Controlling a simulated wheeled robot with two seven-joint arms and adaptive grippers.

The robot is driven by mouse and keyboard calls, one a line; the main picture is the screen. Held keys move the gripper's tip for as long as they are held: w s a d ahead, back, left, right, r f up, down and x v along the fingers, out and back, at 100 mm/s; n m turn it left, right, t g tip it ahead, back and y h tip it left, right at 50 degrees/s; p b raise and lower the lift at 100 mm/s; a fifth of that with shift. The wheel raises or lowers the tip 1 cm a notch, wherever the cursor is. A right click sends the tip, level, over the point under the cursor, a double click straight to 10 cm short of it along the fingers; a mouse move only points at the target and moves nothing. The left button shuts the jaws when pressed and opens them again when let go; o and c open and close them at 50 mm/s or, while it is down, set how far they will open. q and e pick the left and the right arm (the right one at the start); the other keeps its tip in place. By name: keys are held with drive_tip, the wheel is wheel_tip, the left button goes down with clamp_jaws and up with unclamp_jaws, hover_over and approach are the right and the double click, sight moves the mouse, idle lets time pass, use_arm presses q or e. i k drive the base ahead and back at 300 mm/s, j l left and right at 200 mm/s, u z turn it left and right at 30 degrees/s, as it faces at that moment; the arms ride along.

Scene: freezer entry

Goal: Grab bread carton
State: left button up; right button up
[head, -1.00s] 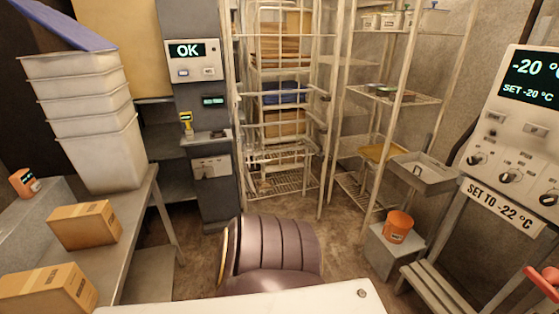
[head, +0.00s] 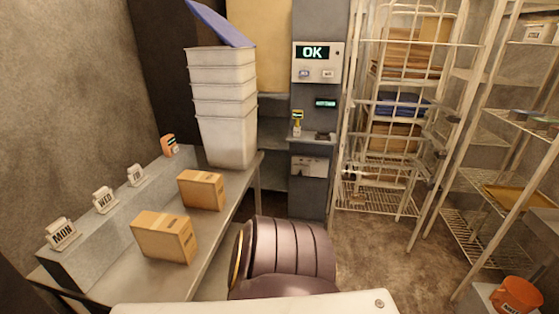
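Two brown cardboard cartons stand on the grey metal table (head: 235,225) at the left. The nearer carton (head: 163,238) is larger in view and sits toward the table's front. The farther carton (head: 202,190) sits behind it to the right, near the stacked bins. Dark print shows on both, but it is too small to read, so I cannot tell which is the bread carton. Neither of my grippers is in view.
A stack of white bins (head: 228,140) with a tilted blue lid (head: 220,22) stands behind the cartons. Day signs (head: 62,233) line a raised ledge (head: 110,225). Floor is clear in the middle.

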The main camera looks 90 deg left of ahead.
sight(169, 239)
drive_tip(key=u, duration=3.9)
drive_tip(key=i+l+u, duration=0.2)
drive_tip(key=l+u, duration=0.2)
drive_tip(key=l, duration=0.2)
drive_tip(key=i+l+u, duration=0.15)
drive_tip(key=l, duration=0.2)
drive_tip(key=i+l+u, duration=0.2)
drive_tip(key=l, duration=0.15)
drive_tip(key=k+j, duration=0.05)
drive_tip(key=k, duration=0.05)
